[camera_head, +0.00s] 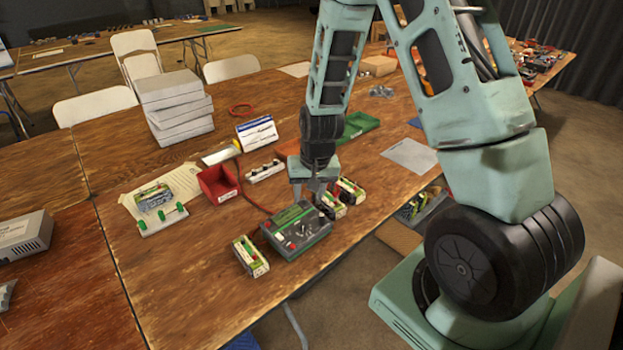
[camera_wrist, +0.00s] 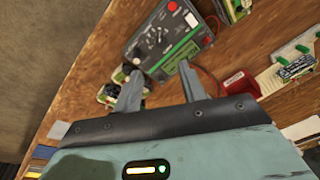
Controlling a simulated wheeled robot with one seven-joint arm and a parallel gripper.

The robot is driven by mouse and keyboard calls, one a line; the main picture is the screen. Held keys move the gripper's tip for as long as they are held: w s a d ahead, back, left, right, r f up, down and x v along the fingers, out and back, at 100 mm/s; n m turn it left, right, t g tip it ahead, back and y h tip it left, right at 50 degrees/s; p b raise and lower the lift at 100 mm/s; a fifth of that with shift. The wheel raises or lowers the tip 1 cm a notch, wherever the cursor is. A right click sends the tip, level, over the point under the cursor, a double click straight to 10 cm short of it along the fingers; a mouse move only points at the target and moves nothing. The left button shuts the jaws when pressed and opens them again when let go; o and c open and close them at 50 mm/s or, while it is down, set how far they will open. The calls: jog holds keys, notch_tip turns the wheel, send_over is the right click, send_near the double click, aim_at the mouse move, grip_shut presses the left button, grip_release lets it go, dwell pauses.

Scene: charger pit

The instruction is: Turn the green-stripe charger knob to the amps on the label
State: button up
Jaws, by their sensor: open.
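The charger (camera_head: 296,231) is a dark grey box with a green stripe, lying on the wooden table. In the wrist view the charger (camera_wrist: 143,50) shows its top face with a dark knob (camera_wrist: 155,36), red parts and the green stripe (camera_wrist: 181,56). The knob's setting is too small to read. My gripper (camera_head: 316,190) hangs just behind the charger in the head view, with its fingers pointing down. In the wrist view my gripper (camera_wrist: 160,68) is open, with nothing between its fingers. The fingertips overlap the charger's striped side in the picture; I cannot tell whether they touch it.
Green-and-white packs stand beside the charger, one on its left (camera_head: 250,257) and two on its right (camera_head: 351,190).

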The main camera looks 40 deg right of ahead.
jog(key=shift+s+r, duration=0.25)
jog(key=shift+r, duration=1.05)
jog(key=shift+s+r, duration=0.2)
jog(key=shift+r, duration=1.1)
jog(key=s+a+r+n+g+y, duration=0.1)
jog(key=s+a+r+n, duration=0.2)
jog(key=a, duration=0.5)
jog(key=s+a+r+n, duration=0.3)
jog(key=s+a+r, duration=0.1)
jog(key=a, duration=0.4)
jog(key=s+a+r+n, duration=0.2)
jog(key=s+a+n, duration=0.1)
jog(key=s, duration=0.4)
jog(key=s+a+r+n+g, duration=0.1)
jog(key=s+a+r+n, duration=0.1)
jog(key=s+a+n, duration=0.2)
jog(key=s+a, duration=0.1)
jog(key=s, duration=0.2)
jog(key=shift+s+a+n+h, duration=0.25)
jog(key=shift+s+n+h, duration=0.05)
jog(key=shift+s, duration=0.1)
jog(key=shift+d, duration=0.1)
